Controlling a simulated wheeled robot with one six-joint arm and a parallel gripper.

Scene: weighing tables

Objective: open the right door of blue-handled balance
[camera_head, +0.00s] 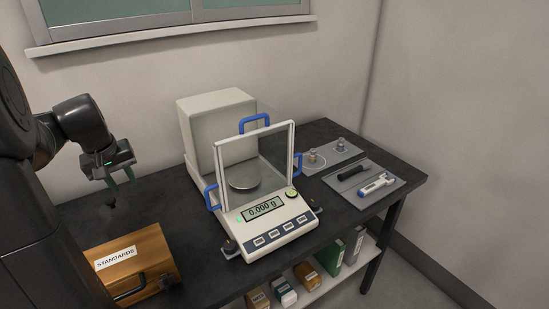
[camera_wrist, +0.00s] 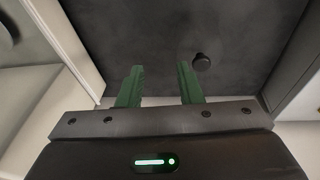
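The balance (camera_head: 268,210) stands on the dark table with a clear draft shield, a round pan (camera_head: 244,176) and a display reading 0.000 g. It has blue handles on its left side (camera_head: 211,197), its top (camera_head: 255,122) and its right side. The right door's blue handle (camera_head: 297,163) is at the shield's right edge; the right door looks closed. My gripper (camera_head: 121,181) is in the air to the left of the balance, well apart from it. In the wrist view its two green fingers (camera_wrist: 160,86) are spread with nothing between them.
A wooden STANDARDS box (camera_head: 133,262) sits at the table's front left. Grey trays with small weights (camera_head: 329,157) and tools (camera_head: 377,187) lie right of the balance. Boxes and binders (camera_head: 332,257) stand on a shelf below. A wall is behind the table (camera_head: 85,208).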

